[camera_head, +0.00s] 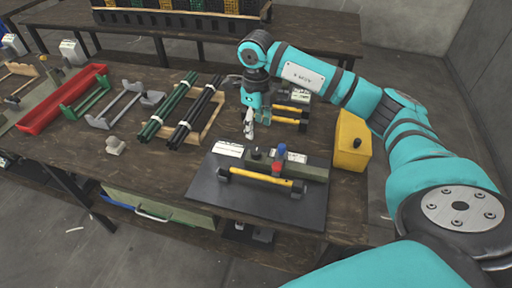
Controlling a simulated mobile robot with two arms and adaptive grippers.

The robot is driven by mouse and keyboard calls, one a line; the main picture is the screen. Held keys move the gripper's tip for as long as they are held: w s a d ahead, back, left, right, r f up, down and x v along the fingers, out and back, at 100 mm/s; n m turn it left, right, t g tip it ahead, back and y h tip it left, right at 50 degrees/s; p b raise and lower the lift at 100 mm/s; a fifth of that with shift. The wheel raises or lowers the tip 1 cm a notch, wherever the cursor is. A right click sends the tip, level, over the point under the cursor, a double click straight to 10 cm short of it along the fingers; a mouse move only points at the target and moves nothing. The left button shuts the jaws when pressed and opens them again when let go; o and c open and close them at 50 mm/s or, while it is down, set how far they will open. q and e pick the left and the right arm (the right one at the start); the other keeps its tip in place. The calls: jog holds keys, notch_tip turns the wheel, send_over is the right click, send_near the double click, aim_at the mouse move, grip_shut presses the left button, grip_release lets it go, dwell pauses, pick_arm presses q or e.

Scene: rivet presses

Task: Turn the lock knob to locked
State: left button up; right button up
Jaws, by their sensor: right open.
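A press fixture (314,172) lies on a dark mat (226,200) at the front of the table. A yellow bar with black ends (262,181) lies along its front. My right gripper (248,135) points down behind the mat, left of the yellow-and-black bars. It is open and empty, apart from the knobs. My left gripper is out of view.
Dark and green rods (170,110) lie left of my gripper. A red tray (62,98) and grey brackets (118,108) are farther left. A second table with bins stands behind.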

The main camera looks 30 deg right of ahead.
aim_at(256, 151)
notch_tip(256, 151, down, 10)
jog(key=shift+f+p, duration=0.2)
jog(key=shift+p, duration=0.25)
grip_shut()
